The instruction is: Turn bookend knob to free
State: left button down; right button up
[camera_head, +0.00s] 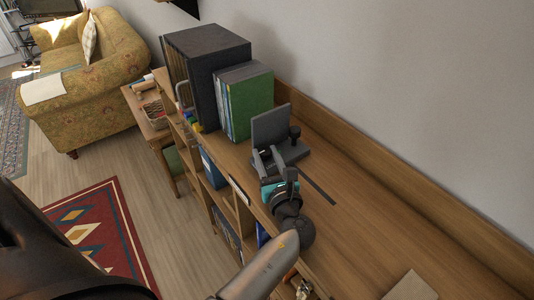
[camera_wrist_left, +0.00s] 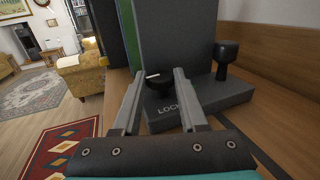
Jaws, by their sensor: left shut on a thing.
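The grey bookend (camera_head: 270,127) stands on the wooden shelf top, its upright plate beside a green book. In the left wrist view, the bookend (camera_wrist_left: 176,32) has a low base with the word LOCK printed near its front. A dark round knob (camera_wrist_left: 160,83) with a white pointer line sits on that base; the line points roughly left. My left gripper (camera_head: 264,158) is shut on the knob, one finger on each side, as the left wrist view (camera_wrist_left: 157,98) shows. The fingers partly hide the knob and base markings. My right gripper is not in view.
A black-knobbed post (camera_wrist_left: 226,60) rises from the base's right side. Green books (camera_head: 250,103) and a large dark box (camera_head: 207,60) stand behind the bookend. A raised wooden back edge (camera_head: 400,180) runs along the wall. The shelf top to the right is mostly clear.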

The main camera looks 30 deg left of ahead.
pick_arm(q)
jog(key=shift+r+m+t+h+p, duration=0.1)
jog(key=shift+m+t+h+p, duration=0.3)
jog(key=shift+t, duration=0.1)
jog(key=c, duration=0.5)
grip_release()
